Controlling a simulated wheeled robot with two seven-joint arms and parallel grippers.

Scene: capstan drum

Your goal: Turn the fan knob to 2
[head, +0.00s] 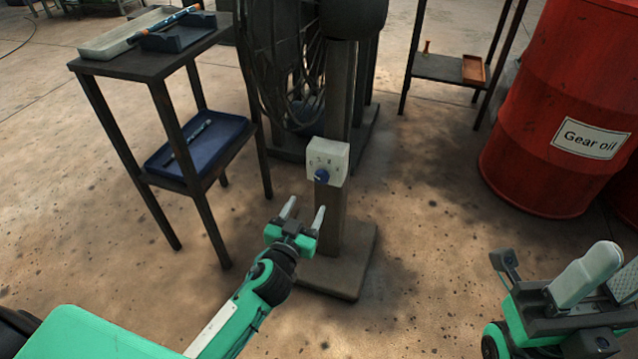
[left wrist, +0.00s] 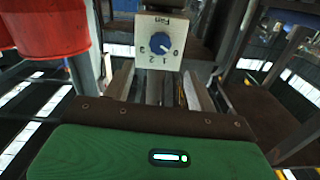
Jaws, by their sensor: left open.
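The fan's control box (head: 328,155) is a small white box on the fan's post, with a blue round knob (head: 321,175) on its front. In the left wrist view the box (left wrist: 150,22) appears upside down, with the word Fan and the numbers 0 to 3 around the blue knob (left wrist: 160,42). The knob's light mark seems to point toward the 0. My left gripper (head: 305,206) is open and empty, below and in front of the knob, apart from it. My right gripper (head: 600,278) is at the lower right; its jaw state is unclear.
The fan (head: 285,60) stands on a dark post with a square base (head: 340,270). A two-shelf table (head: 150,62) with trays stands to its left. A red Gear oil drum (head: 560,95) is at the right, and a low shelf (head: 440,68) is behind. Floor in front is open.

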